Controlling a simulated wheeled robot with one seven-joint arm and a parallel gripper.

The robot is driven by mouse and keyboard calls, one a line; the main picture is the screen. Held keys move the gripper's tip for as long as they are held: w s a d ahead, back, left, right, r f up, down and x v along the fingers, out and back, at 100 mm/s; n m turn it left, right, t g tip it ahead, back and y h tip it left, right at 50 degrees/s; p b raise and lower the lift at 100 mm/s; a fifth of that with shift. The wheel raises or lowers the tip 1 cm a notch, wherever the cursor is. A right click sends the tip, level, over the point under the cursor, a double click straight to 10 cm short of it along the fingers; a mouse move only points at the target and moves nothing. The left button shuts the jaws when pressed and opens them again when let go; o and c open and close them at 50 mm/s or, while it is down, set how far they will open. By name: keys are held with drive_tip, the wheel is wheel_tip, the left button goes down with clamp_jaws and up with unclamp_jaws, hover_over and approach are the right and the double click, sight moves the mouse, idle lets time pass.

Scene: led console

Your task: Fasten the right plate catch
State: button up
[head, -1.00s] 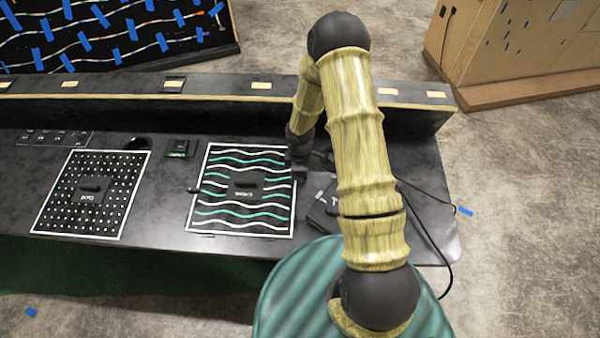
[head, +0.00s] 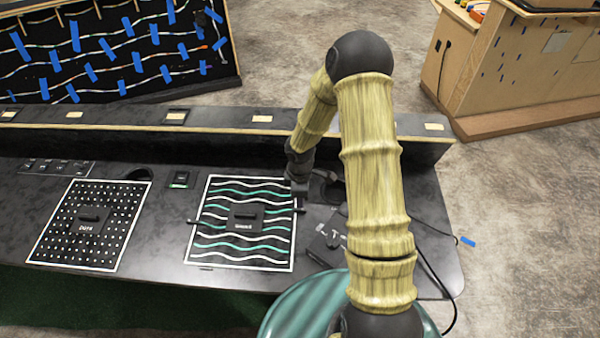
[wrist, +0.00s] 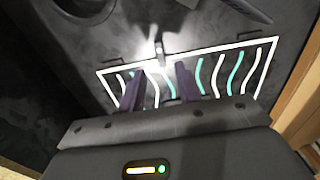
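The waves plate (head: 240,262), dark with white and green wavy lines and a white border, lies on the console. It also shows in the wrist view (wrist: 240,70). Its right catch (wrist: 158,48) is a small dark lever at the plate's edge, just beyond my fingertips. I cannot tell whether it overlaps the plate. In the head view my gripper (head: 300,200) is over the plate's right edge and hides that catch. In the wrist view my gripper (wrist: 159,72) is open, its two fingers apart and nothing between them. The left catch (head: 192,221) shows at the plate's left edge.
A dotted plate (head: 90,255) lies at the left. A small dark box (head: 328,245) with light marks and cables lies right of the waves plate, partly behind my arm. A raised ledge (head: 220,118) runs along the console's back.

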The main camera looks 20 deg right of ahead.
wheel_tip(320, 180, up, 11)
drive_tip(key=shift+r, duration=0.2)
drive_tip(key=shift+s, duration=0.1)
idle(0.5)
drive_tip(key=s+r+m+t, duration=0.2)
drive_tip(key=s+r+m, duration=0.8)
drive_tip(key=s+m, duration=0.4)
drive_tip(key=shift+d+r+m+t, duration=0.3)
drive_tip(key=shift+d+r, duration=0.1)
drive_tip(key=shift+d, duration=0.05)
idle(0.8)
